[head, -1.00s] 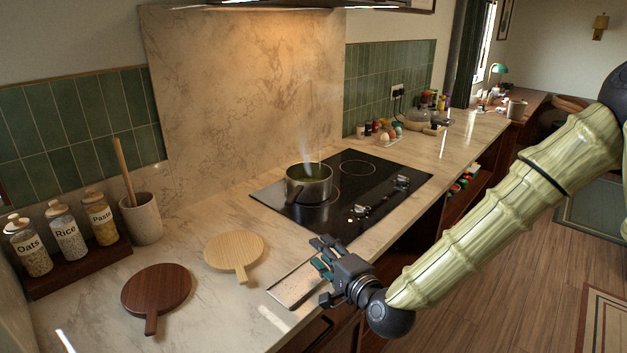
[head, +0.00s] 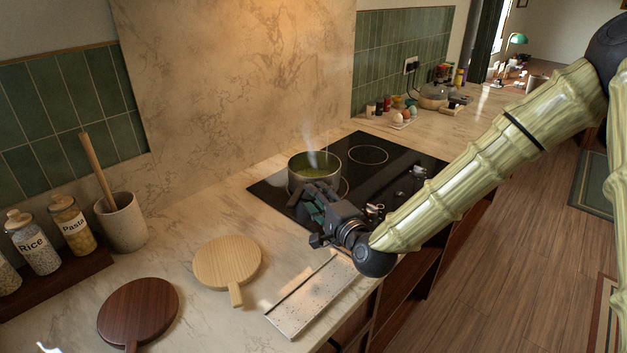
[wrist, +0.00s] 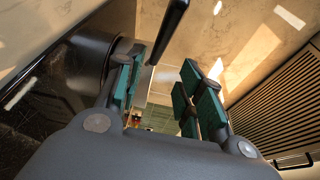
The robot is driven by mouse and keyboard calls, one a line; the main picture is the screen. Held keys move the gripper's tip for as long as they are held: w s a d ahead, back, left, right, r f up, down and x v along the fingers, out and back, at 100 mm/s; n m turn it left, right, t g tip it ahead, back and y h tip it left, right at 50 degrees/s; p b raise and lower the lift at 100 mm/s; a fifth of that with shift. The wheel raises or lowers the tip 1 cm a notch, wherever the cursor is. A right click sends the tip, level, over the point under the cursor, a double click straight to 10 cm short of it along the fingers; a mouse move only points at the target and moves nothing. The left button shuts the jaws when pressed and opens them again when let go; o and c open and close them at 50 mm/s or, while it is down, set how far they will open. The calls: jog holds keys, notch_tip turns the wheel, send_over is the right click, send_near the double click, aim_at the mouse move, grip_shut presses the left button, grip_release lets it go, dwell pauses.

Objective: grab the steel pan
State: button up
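The steel pan (head: 302,180) stands upright on the black hob, with green contents and steam rising from it. My gripper (head: 318,203) is at its near side, just in front of the pan, and covers part of its lower wall. In the wrist view my gripper (wrist: 164,88) is open, with a wide gap between its green-padded fingers. The dark curved side of the pan (wrist: 82,62) seems to show at left. A black bar, likely the pan's handle (wrist: 170,30), shows in the gap's direction; I see no finger pressing on it. In the head view the handle is hidden.
The black hob (head: 385,180) lies around the pan. A pale round board (head: 227,262), a dark round board (head: 138,312) and a speckled rectangular slab (head: 308,295) lie on the counter to the left and front. Eggs (head: 405,116) and jars stand behind right.

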jog(key=x, duration=0.2)
jog(key=p+x, duration=0.1)
jog(key=x, duration=0.1)
jog(key=shift+w+d+f, duration=0.1)
jog(key=shift+d+f, duration=0.1)
jog(key=shift+f, duration=0.15)
jog(key=shift+w+a+r+p, duration=0.15)
jog(key=shift+a+r+p, duration=0.1)
jog(key=shift+p, duration=0.1)
jog(key=shift+w+a, duration=0.25)
jog(key=shift+w, duration=0.05)
jog(key=shift+w+a+f, duration=0.2)
jog(key=shift+w+f, duration=0.2)
jog(key=shift+w, duration=0.4)
jog(key=shift+s+r, duration=0.15)
jog(key=shift+s, duration=0.05)
jog(key=shift+c, duration=0.3)
jog(key=shift+w, duration=0.1)
grip_shut()
